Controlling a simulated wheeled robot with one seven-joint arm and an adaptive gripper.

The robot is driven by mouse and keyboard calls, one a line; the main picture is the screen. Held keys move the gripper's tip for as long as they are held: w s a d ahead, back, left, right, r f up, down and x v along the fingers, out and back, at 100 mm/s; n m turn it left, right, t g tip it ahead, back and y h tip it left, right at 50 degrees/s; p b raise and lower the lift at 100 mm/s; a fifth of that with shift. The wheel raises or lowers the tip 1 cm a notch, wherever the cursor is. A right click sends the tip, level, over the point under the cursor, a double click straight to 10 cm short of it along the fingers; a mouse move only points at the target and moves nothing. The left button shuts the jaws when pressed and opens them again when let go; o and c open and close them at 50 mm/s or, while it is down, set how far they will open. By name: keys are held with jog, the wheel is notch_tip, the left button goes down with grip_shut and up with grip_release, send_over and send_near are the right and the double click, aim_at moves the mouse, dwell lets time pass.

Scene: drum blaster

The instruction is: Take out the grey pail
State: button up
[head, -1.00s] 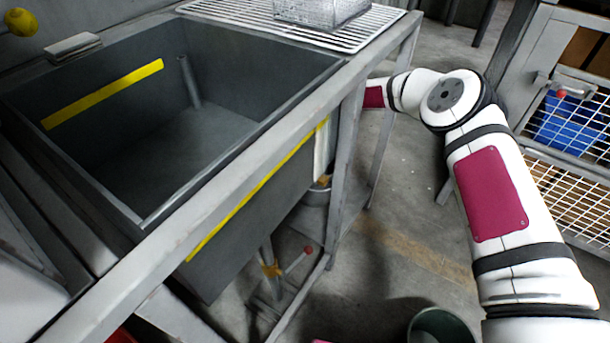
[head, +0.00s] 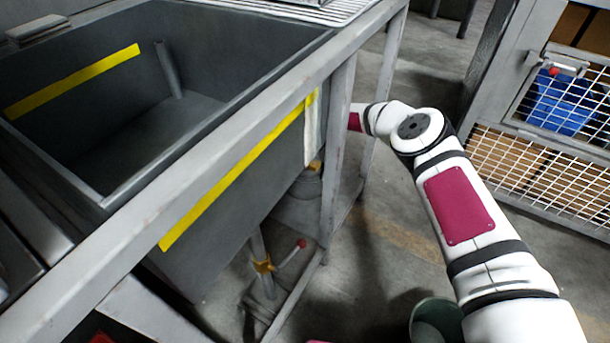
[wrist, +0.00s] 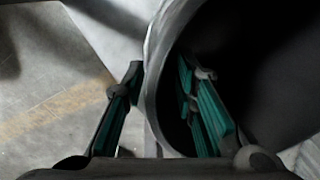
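The grey pail fills the right of the wrist view, with its rim (wrist: 152,85) curving past and a dark interior. My gripper (wrist: 165,72) is open, with teal-padded fingers on either side of the rim. The left finger is outside the pail wall and the right finger appears against the dark inside. A gap shows between left finger and wall; contact on the inner side cannot be told. In the head view a grey rounded vessel, seemingly the pail (head: 298,207), sits low under the sink. There my gripper is hidden behind the sink frame's leg.
The grey sink basin (head: 215,50) with yellow tape stands in a metal frame (head: 333,150), whose legs are close to my arm. A valve with a red-tipped handle (head: 290,255) is below it. A green bin (head: 436,322) stands on the floor. A mesh cage (head: 550,170) is at right.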

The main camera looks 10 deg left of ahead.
notch_tip(320, 180, down, 2)
jog(key=shift+f+b, duration=0.15)
jog(key=shift+b, duration=0.25)
grip_shut()
jog(key=shift+w, duration=0.1)
notch_tip(320, 180, up, 10)
jog(key=p, duration=0.4)
